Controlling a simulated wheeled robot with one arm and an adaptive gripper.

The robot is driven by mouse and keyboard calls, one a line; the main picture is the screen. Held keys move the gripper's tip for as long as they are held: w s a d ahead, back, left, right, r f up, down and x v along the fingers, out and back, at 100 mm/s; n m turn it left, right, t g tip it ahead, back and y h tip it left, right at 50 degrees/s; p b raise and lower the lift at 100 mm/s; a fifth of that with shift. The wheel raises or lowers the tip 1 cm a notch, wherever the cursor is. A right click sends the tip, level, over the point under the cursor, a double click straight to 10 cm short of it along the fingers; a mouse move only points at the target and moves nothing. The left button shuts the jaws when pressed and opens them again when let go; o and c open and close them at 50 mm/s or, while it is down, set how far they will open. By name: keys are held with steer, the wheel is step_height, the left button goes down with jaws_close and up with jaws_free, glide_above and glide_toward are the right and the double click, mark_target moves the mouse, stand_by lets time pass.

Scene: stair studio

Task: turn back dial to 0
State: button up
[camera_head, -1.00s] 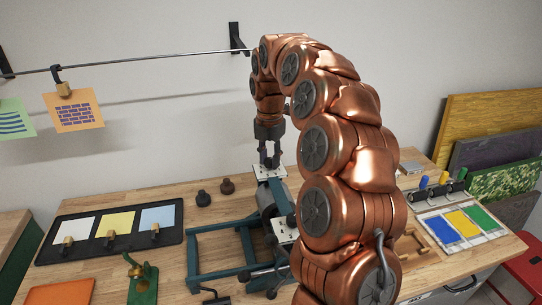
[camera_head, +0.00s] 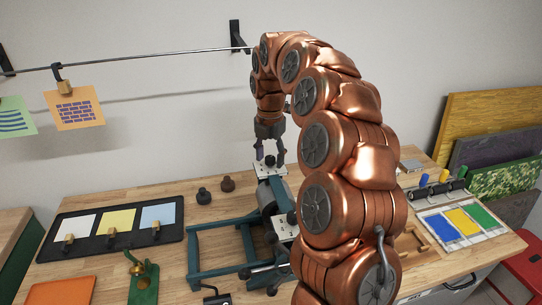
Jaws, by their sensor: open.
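A teal press frame (camera_head: 222,272) with a grey roller (camera_head: 280,190) stands on the wooden table. A pale dial plate (camera_head: 260,170) sits at the back end of the press. My gripper (camera_head: 270,160) points down at this back plate, with its two fingers apart. Whether the fingers touch the dial knob cannot be told at this size. A second pale plate with marks (camera_head: 285,228) sits at the front end of the press, partly hidden by my arm. The back dial's reading is too small to make out.
A black tray (camera_head: 60,248) with coloured cards lies further left, near a green stand with a brass top (camera_head: 143,280). Colour cards (camera_head: 463,223) lie at the right. A line with hanging prints crosses above.

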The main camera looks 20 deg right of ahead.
mark_target(270, 158)
step_height(270, 158, up, 12)
stand_by(1.0)
stand_by(0.5)
